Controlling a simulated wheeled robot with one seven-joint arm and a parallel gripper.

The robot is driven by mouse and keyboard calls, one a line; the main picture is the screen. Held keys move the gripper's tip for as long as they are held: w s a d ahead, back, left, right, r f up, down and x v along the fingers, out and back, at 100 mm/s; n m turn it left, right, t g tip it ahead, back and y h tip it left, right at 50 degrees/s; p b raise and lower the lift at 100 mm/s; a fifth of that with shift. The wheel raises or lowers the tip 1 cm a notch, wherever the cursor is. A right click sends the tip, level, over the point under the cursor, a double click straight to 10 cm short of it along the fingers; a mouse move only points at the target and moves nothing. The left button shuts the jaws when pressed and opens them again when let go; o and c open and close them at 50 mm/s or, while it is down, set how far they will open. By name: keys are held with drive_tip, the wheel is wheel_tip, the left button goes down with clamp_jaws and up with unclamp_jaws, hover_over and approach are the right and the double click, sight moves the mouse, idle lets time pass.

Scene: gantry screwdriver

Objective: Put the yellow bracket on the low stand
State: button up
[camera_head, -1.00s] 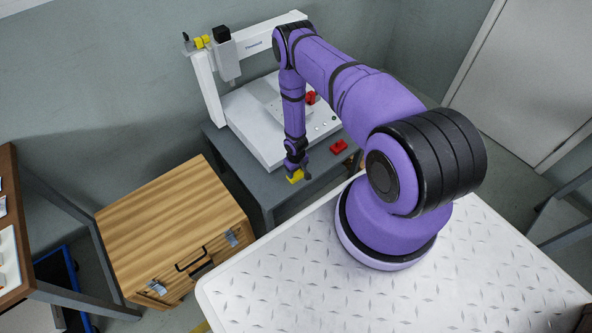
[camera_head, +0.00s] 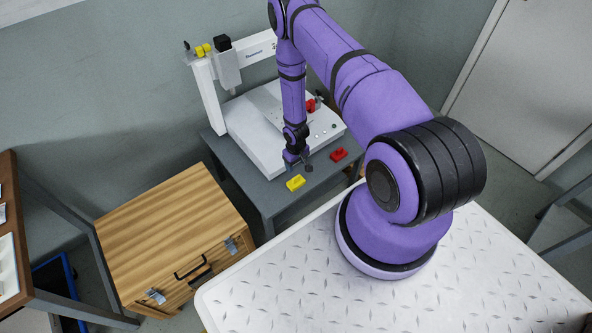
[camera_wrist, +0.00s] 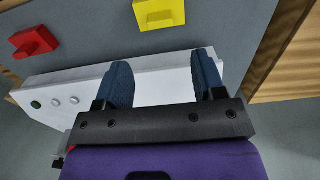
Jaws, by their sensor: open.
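The yellow bracket (camera_head: 295,183) lies on the dark grey top of the low stand (camera_head: 268,195), near its front edge. It also shows at the top of the wrist view (camera_wrist: 160,13), cut off by the frame edge. My gripper (camera_head: 301,163) is above the stand, beside the white machine base and behind the bracket. In the wrist view its two blue fingers (camera_wrist: 163,68) are apart with nothing between them. The bracket is clear of the fingers.
A red bracket (camera_head: 339,154) lies on the same stand to the right. A white gantry screwdriver machine (camera_head: 262,140) fills the stand's back part, with a red part (camera_head: 311,105) on it. A wooden cabinet (camera_head: 165,235) stands left; a white patterned tabletop (camera_head: 300,280) is in front.

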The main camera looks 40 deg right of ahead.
drive_tip(key=w+r+t, duration=0.1)
drive_tip(key=w+r, duration=0.3)
drive_tip(key=r, duration=0.8)
drive_tip(key=w+r, duration=0.4)
drive_tip(key=r, duration=0.9)
drive_tip(key=s+a+r+t+h, duration=0.1)
drive_tip(key=a+r, duration=0.1)
drive_tip(key=r, duration=0.9)
drive_tip(key=s+a+r, duration=0.1)
drive_tip(key=a+r, duration=0.1)
drive_tip(key=r, duration=0.9)
drive_tip(key=s+a+r+t, duration=0.1)
drive_tip(key=s+a+r, duration=0.1)
drive_tip(key=s+r, duration=0.55)
drive_tip(key=s+a+r+t, duration=0.1)
drive_tip(key=s+a+r, duration=0.25)
drive_tip(key=r, duration=0.75)
drive_tip(key=s+a+r, duration=0.1)
drive_tip(key=s+r, duration=0.3)
drive_tip(key=s, duration=0.6)
drive_tip(key=s+a+r+t+y, duration=0.1)
drive_tip(key=s+r, duration=0.3)
drive_tip(key=s, duration=0.7)
drive_tip(key=shift+s+a, duration=0.3)
drive_tip(key=shift+a, duration=0.5)
